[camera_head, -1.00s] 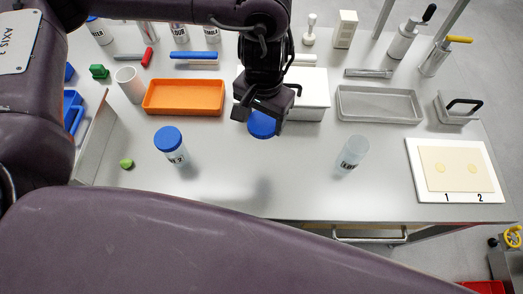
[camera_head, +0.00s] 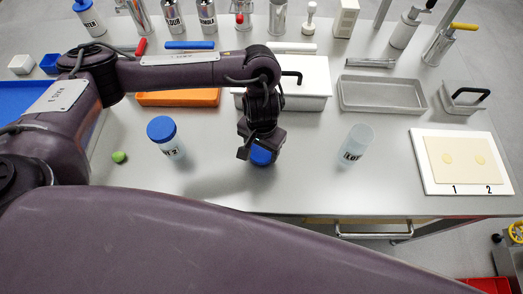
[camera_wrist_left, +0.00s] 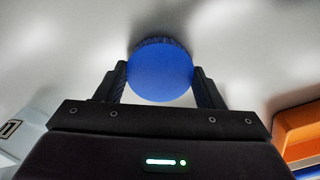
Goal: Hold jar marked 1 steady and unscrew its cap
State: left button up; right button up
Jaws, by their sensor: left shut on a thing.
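My left gripper (camera_head: 260,150) points down at the middle of the table, shut on a blue cap (camera_head: 262,156). In the left wrist view the round blue cap (camera_wrist_left: 160,70) sits between the two fingers (camera_wrist_left: 160,84). No jar body shows under the cap, though the cap and fingers may hide it. A clear jar without a cap (camera_head: 356,146) stands to the right; its label is too small to read surely. A jar with a blue cap, marked 2 (camera_head: 170,146), stands upright to the left. My right gripper is out of view.
A white board marked 1 and 2 (camera_head: 470,188) lies at the right. A green piece (camera_head: 119,157) lies at the left. Bare table surrounds the gripper.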

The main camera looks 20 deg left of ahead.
aim_at(262, 150)
pick_arm(q)
jog(key=shift+f, duration=0.7)
jog(key=shift+f, duration=0.15)
jog(key=o, duration=1.1)
jog(key=shift+r+p, duration=1.7)
jog(key=shift+r, duration=4.5)
